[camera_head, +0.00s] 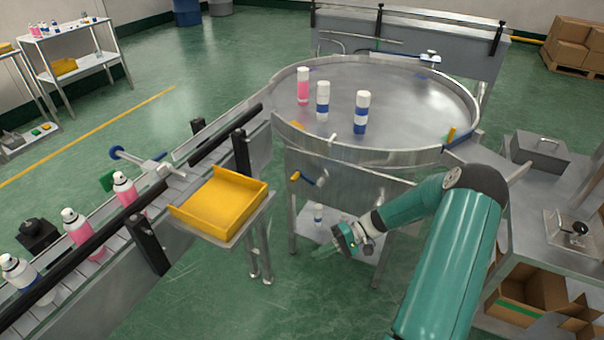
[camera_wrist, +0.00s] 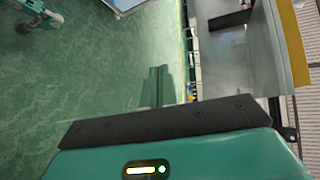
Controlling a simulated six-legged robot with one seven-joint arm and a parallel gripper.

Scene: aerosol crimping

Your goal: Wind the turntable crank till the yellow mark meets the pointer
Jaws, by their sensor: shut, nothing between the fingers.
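The turntable (camera_head: 425,100) is a round metal table with a raised rim. A small crank (camera_head: 309,178) with a dark arm, an orange-yellow end and a blue end is on the front side below the rim. A yellow piece (camera_head: 450,135) stands at the rim's right front; I cannot tell whether it is the yellow mark. A small pale piece (camera_head: 333,138) at the front rim may be the pointer. My gripper (camera_head: 342,240) is shut and empty, below and right of the crank and apart from it. In the wrist view the crank cannot be made out.
Three capped cans stand on the turntable, one pink (camera_head: 303,88) and two white-and-blue. A conveyor (camera_head: 180,185) with several cans and a yellow tray (camera_head: 220,203) lie to the left. A metal bench (camera_head: 540,190) stands close on the right. Green floor is open front left of the turntable.

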